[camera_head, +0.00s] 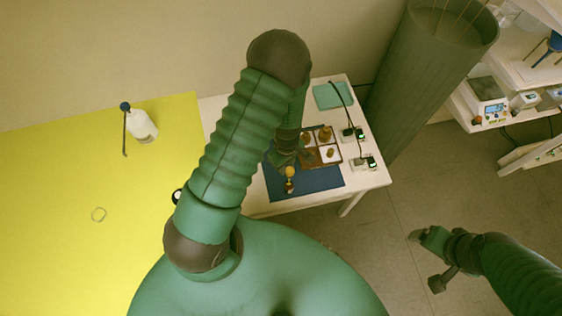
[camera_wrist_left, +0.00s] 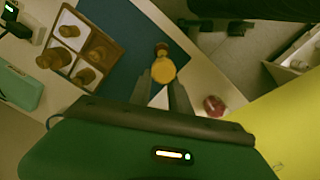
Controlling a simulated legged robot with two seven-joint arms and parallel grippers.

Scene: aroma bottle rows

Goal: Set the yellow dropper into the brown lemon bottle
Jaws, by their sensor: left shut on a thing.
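My left gripper (camera_head: 287,158) hangs over the dark blue mat (camera_head: 318,185). In the left wrist view its two fingers (camera_wrist_left: 163,82) are shut on the yellow dropper (camera_wrist_left: 163,71), whose round top faces the camera. In the head view the yellow dropper (camera_head: 290,172) shows at the fingertips. The brown lemon bottle (camera_head: 289,186) stands on the mat right by the dropper; part of it (camera_wrist_left: 162,49) shows just past the dropper in the wrist view. I cannot tell whether the dropper tip is inside the neck. My right gripper (camera_head: 428,260) is away at lower right, holding nothing visible.
A brown divided tray (camera_head: 338,160) with several brown bottles lies beside the mat. Small devices with cables and a teal cloth (camera_head: 333,95) are on the white table. A grey column stands at right.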

